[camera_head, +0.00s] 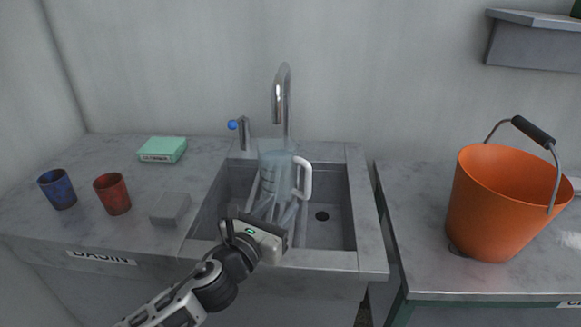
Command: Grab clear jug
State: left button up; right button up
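The clear jug (273,166) stands upright in the left part of the sink basin, below the tap spout. It is see-through, has measuring marks, and its white handle (305,178) faces right. My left gripper (275,208) reaches in from the front, over the basin's front edge. Its two fingers are apart and point at the jug's lower part. They overlap the jug's base in the picture, so I cannot tell whether they touch it. The jug's bottom is hidden behind the gripper. My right gripper is not in view.
A chrome tap (283,100) with a blue-tipped lever (240,130) rises behind the jug. A blue cup (57,189), a red cup (112,194), a grey block (170,208) and a green box (163,149) sit left. An orange bucket (497,210) stands on the right counter.

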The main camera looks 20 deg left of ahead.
aim_at(307, 177)
pick_arm(q)
jog(key=w+d, duration=0.1)
jog(key=w, duration=0.8)
jog(key=w+d, duration=0.1)
jog(key=w, duration=0.4)
jog(key=shift+d+r+p, duration=0.2)
jog(key=shift+d+p, duration=0.1)
jog(key=shift+d, duration=0.05)
grip_shut()
jog(key=shift+s, duration=0.1)
dwell(0.4)
jog(key=shift+r, duration=0.2)
